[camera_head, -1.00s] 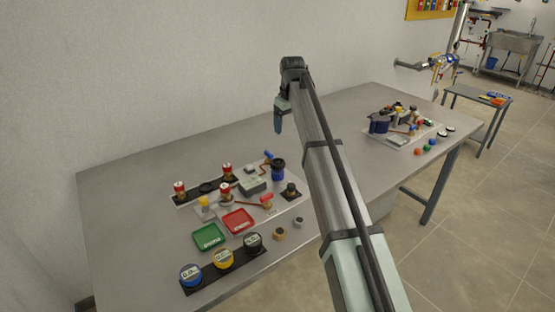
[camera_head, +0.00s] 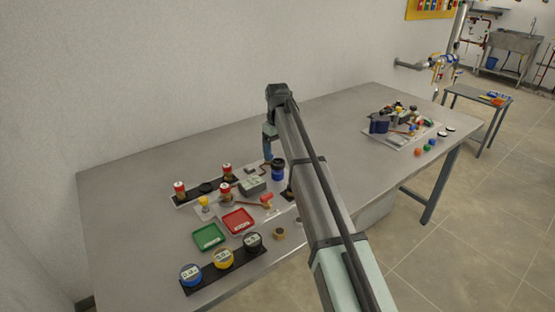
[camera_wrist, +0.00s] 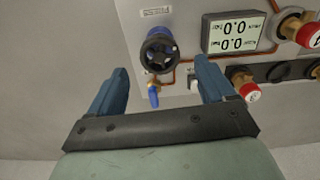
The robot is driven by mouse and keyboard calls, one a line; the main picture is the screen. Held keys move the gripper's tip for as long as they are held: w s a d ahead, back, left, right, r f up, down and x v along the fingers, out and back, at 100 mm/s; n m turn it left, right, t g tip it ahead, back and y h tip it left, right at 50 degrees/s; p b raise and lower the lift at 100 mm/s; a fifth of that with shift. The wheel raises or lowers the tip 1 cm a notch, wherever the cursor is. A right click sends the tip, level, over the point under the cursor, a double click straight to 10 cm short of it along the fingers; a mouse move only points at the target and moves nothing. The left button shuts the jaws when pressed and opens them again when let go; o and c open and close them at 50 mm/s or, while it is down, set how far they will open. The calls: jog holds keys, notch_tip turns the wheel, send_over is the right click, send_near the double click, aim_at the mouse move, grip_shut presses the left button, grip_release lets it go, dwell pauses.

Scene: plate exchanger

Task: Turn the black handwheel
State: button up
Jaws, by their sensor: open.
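The black handwheel (camera_wrist: 158,50) is a round spoked wheel on a blue body, near the top of the wrist view. In the head view it (camera_head: 278,164) stands on the panel at the back of the left station. My gripper (camera_wrist: 161,74) is open and empty, with one blue finger to each side of the picture. The handwheel lies beyond the fingertips, roughly in line with the gap between them; they appear apart from it. In the head view my gripper (camera_head: 268,148) hangs just left of and above the handwheel.
A small valve with a blue lever (camera_wrist: 154,96) sits beside the handwheel. A digital display (camera_wrist: 235,33) and red-capped brass valves (camera_wrist: 308,34) are to the right in the wrist view. Red (camera_head: 238,221) and green (camera_head: 208,237) trays lie nearer. Bare table (camera_head: 130,190) is at left.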

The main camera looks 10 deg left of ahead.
aim_at(278, 161)
jog(key=shift+f, duration=2)
jog(key=shift+c, duration=0.3)
jog(key=c, duration=1)
jog(key=shift+m, duration=0.4)
jog(key=m, duration=0.4)
jog(key=shift+m, duration=0.3)
jog(key=m, duration=0.5)
jog(key=shift+m, duration=0.4)
